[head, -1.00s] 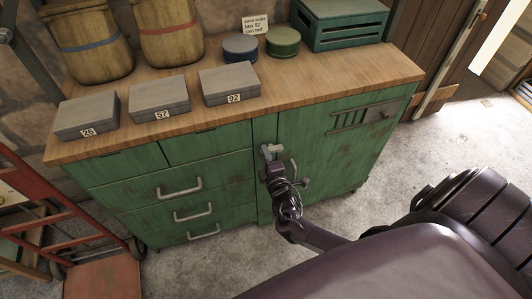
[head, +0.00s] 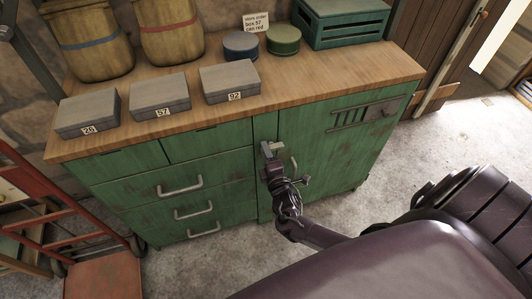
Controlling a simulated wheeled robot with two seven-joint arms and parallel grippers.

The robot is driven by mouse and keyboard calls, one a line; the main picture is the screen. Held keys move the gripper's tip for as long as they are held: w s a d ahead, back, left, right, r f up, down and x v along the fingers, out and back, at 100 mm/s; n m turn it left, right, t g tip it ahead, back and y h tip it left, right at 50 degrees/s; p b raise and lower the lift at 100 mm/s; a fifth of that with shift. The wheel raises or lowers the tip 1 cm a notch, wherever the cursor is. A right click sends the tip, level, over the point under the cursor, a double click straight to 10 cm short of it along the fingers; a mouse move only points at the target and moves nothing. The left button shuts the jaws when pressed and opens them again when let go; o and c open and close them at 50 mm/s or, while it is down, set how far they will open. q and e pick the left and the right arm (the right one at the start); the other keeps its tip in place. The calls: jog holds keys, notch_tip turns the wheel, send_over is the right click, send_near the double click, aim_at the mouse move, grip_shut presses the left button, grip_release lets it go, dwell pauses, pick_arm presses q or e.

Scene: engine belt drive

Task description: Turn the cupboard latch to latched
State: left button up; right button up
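The green cupboard door (head: 340,145) is at the right of the cabinet and looks closed. A small grey latch piece (head: 270,149) sits at the door's upper left edge, beside the narrow green post. My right gripper (head: 271,163) is at this latch, reaching up from below, and seems to touch it. The gripper and wrist cover part of the latch, so its exact turn is hard to read. The fingers are too small and dark to show whether they are shut on it. My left gripper is not in view.
A curved door handle (head: 294,166) is just right of my gripper. Drawers with grey handles (head: 180,188) are at the left. The wooden top (head: 300,80) carries grey boxes, round tins and a green crate (head: 342,25). The floor at the right is clear.

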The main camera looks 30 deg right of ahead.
jog(key=shift+s, duration=0.1)
jog(key=v, duration=0.7)
jog(key=shift+s+a, duration=0.15)
jog(key=shift+s, duration=0.15)
dwell(0.5)
jog(key=s+f+m+g+y, duration=0.1)
jog(key=s+f+m+g, duration=0.15)
jog(key=s+f, duration=0.4)
jog(key=s+f+m+g, duration=0.2)
jog(key=s+f+g, duration=0.15)
jog(key=f, duration=0.55)
jog(key=s+f+m+g+y, duration=0.1)
jog(key=s+f+m+g, duration=0.2)
jog(key=f, duration=0.5)
jog(key=s+a+f+m+g, duration=0.1)
jog(key=s+f+g, duration=0.1)
jog(key=s, duration=0.5)
jog(key=s+a+f+m+g+y, duration=0.1)
jog(key=s+a+f+m+g, duration=0.1)
jog(key=s+f, duration=0.3)
jog(key=s+a+f+m+g+y, duration=0.1)
jog(key=s+a+f+m+g, duration=0.1)
jog(key=s, duration=0.9)
jog(key=shift+a+f+g, duration=0.25)
jog(key=shift+f+g, duration=0.55)
jog(key=shift+f, duration=0.15)
jog(key=shift+s+m, duration=0.2)
jog(key=shift+m, duration=0.05)
